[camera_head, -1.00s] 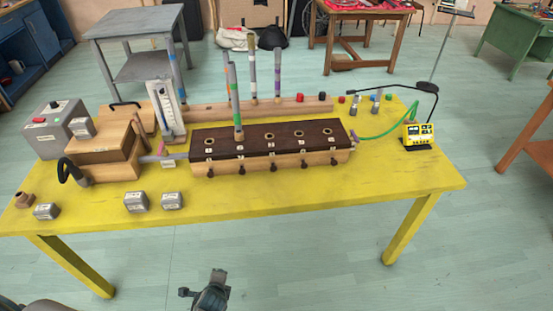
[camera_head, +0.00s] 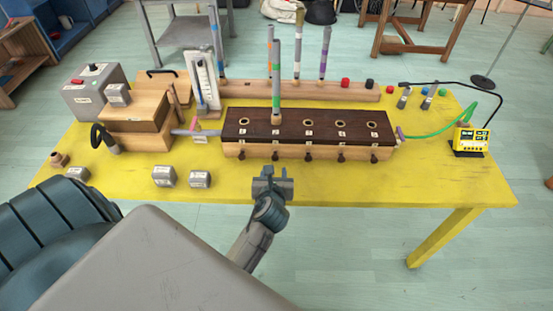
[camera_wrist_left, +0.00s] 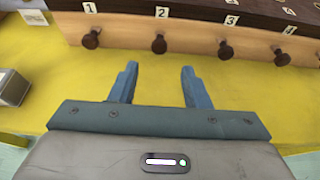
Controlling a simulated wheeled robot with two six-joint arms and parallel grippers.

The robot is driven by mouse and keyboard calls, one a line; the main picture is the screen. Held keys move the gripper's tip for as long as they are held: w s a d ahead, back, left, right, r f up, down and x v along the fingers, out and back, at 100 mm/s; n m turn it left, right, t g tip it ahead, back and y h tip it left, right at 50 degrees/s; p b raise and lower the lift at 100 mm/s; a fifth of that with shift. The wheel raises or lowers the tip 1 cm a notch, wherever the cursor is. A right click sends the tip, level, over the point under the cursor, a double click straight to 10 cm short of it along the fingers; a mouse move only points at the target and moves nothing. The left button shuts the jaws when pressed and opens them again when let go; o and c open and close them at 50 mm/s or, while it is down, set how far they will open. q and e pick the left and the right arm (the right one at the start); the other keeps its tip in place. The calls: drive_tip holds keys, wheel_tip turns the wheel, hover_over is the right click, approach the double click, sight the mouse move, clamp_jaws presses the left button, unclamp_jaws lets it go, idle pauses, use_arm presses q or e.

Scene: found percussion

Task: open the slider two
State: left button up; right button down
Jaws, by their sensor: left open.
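Slider two is a dark round knob (camera_wrist_left: 159,45) under a white label "2" on the front of the long wooden box (camera_wrist_left: 185,30). In the head view the knob (camera_head: 275,156) is second from the left in the row of knobs. My left gripper (camera_wrist_left: 157,82) is open and empty, its fingers pointing at the box front, with knob two roughly ahead between them. The fingertips are apart from the knob. In the head view the left gripper (camera_head: 272,174) is over the yellow table's front part, just before the box. My right gripper is not in view.
Knob one (camera_wrist_left: 91,38) and knob three (camera_wrist_left: 225,50) flank it closely. Metal blocks (camera_head: 164,176) stand on the yellow table (camera_head: 330,188) to the left. A tube (camera_head: 277,75) stands upright on the box. The table front right of my gripper is clear.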

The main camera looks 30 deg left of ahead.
sight(275, 159)
use_arm(q)
drive_tip(key=x, duration=0.8)
drive_tip(key=shift+w+a+f+p, duration=0.2)
drive_tip(key=shift+w+p, duration=0.05)
drive_tip(key=shift+p, duration=0.05)
clamp_jaws()
